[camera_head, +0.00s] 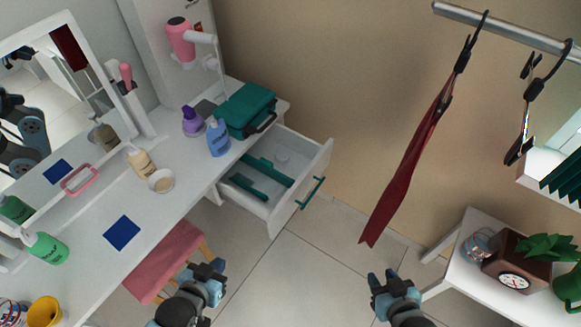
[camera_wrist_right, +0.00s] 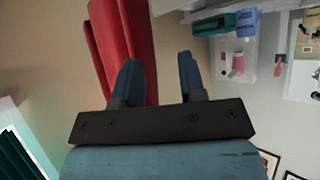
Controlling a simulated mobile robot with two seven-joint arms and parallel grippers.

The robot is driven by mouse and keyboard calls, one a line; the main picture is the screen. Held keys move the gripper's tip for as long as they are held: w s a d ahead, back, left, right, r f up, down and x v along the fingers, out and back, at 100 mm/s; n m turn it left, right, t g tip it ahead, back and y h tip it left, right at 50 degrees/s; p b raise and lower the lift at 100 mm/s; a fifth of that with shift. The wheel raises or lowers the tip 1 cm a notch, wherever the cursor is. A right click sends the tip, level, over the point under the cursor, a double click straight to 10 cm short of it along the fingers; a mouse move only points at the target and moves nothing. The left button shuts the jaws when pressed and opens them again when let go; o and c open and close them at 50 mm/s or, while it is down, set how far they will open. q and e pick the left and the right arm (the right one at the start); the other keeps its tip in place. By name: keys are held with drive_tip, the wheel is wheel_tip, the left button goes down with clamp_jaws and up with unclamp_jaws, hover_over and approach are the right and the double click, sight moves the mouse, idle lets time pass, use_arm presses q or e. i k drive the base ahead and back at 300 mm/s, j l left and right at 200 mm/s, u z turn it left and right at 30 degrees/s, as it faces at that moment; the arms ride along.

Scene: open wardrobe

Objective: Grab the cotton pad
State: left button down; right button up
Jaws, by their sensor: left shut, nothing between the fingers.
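A small round whitish container (camera_head: 161,181) stands on the white vanity table; its pale contents may be cotton pads, but I cannot tell. A faint round whitish item (camera_head: 282,158) lies in the open drawer (camera_head: 290,185), and I cannot tell what it is. My left gripper (camera_head: 207,270) is shut and empty, low in the head view near the pink stool, apart from the table. My right gripper (camera_head: 384,281) is open and empty over the floor; its two spread blue fingers show in the right wrist view (camera_wrist_right: 158,82).
A beige bottle (camera_head: 141,162) stands beside the round container. A blue square (camera_head: 122,233) lies on the table. Purple and blue bottles and a teal case (camera_head: 245,108) stand near the drawer. A pink stool (camera_head: 166,262) is below. A red garment (camera_head: 405,165) hangs at right.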

sight(282, 155)
drive_tip(key=i+u, duration=0.2)
drive_tip(key=u, duration=0.2)
drive_tip(key=i+u, duration=0.2)
drive_tip(key=u, duration=0.15)
drive_tip(key=i+l+u, duration=0.15)
drive_tip(key=u, duration=0.25)
drive_tip(key=j, duration=0.2)
drive_tip(key=i+l+u, duration=0.1)
drive_tip(key=l, duration=0.15)
